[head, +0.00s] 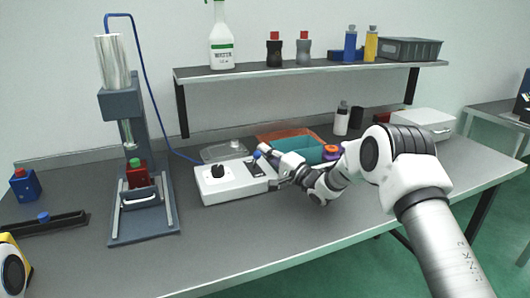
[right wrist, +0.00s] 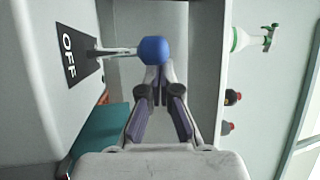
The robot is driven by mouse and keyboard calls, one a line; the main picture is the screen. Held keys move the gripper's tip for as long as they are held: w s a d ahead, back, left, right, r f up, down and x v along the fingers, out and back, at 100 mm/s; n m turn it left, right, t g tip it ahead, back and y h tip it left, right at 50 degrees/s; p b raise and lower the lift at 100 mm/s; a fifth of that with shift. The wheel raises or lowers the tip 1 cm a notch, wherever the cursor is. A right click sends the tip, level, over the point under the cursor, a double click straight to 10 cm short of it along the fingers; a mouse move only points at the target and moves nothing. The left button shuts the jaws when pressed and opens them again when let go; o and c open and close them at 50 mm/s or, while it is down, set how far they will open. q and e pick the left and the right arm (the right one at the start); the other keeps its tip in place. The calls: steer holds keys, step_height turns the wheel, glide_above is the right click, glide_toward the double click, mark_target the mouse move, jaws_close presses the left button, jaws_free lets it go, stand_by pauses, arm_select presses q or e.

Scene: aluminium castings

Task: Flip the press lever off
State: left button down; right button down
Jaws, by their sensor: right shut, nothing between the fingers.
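The press lever is a metal stem with a blue ball knob (head: 257,155) on a white control box (head: 222,193). In the right wrist view the blue knob (right wrist: 153,49) is large, and its stem comes out beside a black OFF label (right wrist: 73,45). My right gripper (head: 264,149) is shut and empty, its fingertips right at the knob. In the right wrist view the fingertips (right wrist: 160,72) overlap the knob's edge; I cannot tell whether they touch it. My left gripper is not in view.
The press (head: 125,100) stands left of the box, joined by a blue hose. A black knob (head: 217,171) sits on the box. A teal bin (head: 290,152) is behind my right gripper. A shelf (head: 300,71) with bottles runs above.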

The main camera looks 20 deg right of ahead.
steer(key=shift+s+d+f, duration=0.15)
steer(key=shift+d+f, duration=0.1)
steer(key=shift+d, duration=0.05)
steer(key=v, duration=0.6)
steer(key=shift+s+r, duration=0.1)
steer(key=shift+r, duration=0.1)
steer(key=shift+s+d+f, duration=0.1)
steer(key=shift+s+f, duration=0.05)
steer(key=shift+s, duration=0.25)
